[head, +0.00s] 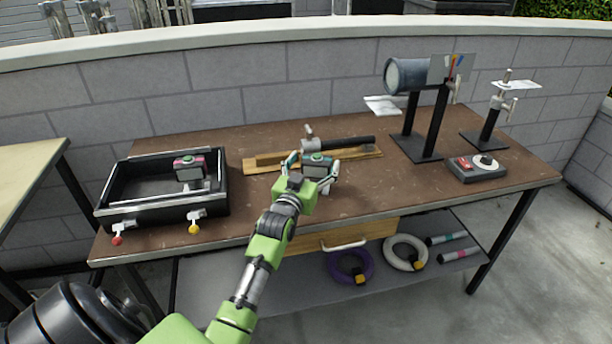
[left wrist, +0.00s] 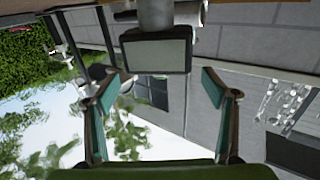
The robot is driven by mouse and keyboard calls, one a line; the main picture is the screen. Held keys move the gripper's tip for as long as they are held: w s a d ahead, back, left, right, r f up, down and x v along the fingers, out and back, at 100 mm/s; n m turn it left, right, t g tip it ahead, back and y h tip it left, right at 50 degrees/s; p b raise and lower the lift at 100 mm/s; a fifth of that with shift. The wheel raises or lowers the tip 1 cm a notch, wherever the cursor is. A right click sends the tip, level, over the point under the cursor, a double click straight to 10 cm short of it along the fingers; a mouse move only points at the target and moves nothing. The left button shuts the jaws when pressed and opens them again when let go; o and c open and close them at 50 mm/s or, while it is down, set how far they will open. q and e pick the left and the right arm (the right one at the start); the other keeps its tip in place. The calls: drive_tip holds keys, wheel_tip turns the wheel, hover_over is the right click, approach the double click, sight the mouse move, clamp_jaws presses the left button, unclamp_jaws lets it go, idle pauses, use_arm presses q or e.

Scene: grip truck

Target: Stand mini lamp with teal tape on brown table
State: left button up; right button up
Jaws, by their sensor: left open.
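The mini lamp with teal tape (head: 317,160) is at the middle of the brown table (head: 400,195), in front of a wooden board. It looks upright; its lower part is mostly hidden by my gripper. My left gripper (head: 313,168) is open, with a finger on each side of the lamp head. In the left wrist view, the lamp's dark-framed panel (left wrist: 157,54) lies ahead between my open left fingertips (left wrist: 168,88), with gaps at both sides. A grey post joins it at the picture's top. My right gripper is not in view.
A black tray (head: 120,208) at the left holds a lamp with pink tape (head: 189,166). A wooden board (head: 262,161) with a black-handled tool lies behind my gripper. A stand with a cylinder (head: 407,74) and a control box (head: 474,167) are at the right.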

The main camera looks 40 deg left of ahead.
use_arm(q)
drive_tip(key=v, duration=1)
drive_tip(key=shift+s, duration=0.35)
drive_tip(key=shift+d, duration=0.1)
idle(1.0)
